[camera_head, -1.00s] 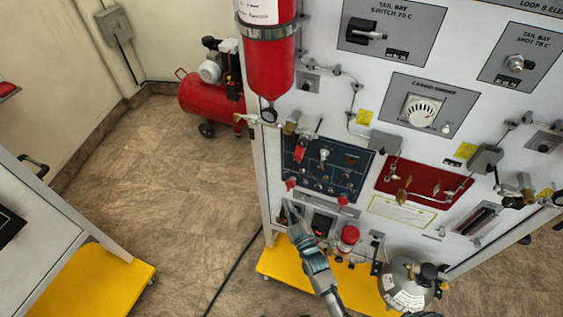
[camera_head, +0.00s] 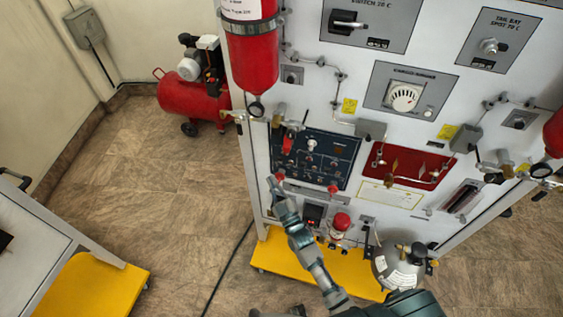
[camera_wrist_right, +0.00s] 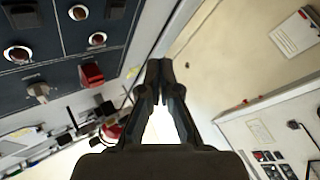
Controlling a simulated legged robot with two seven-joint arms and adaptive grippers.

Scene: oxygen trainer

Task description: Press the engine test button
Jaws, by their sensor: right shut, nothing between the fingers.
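A dark blue control panel (camera_head: 318,160) with several knobs and switches is on the lower left of the white trainer front. In the right wrist view the same panel (camera_wrist_right: 60,60) fills the left side, with round red-lensed parts, a grey knob (camera_wrist_right: 40,92) and a red switch (camera_wrist_right: 91,73). I cannot read which control is the engine test button. My right gripper (camera_head: 272,184) is shut and empty at the panel's lower left corner. Its closed fingertips (camera_wrist_right: 159,66) show to the right of the panel edge, with no visible contact. My left gripper is not clearly visible.
A red cylinder (camera_head: 252,55) hangs above left of the panel. A red-capped fitting (camera_head: 341,222) and a grey tank (camera_head: 398,268) stand below right. A yellow base (camera_head: 270,252) juts out underneath. The floor to the left is free up to the red compressor (camera_head: 190,98).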

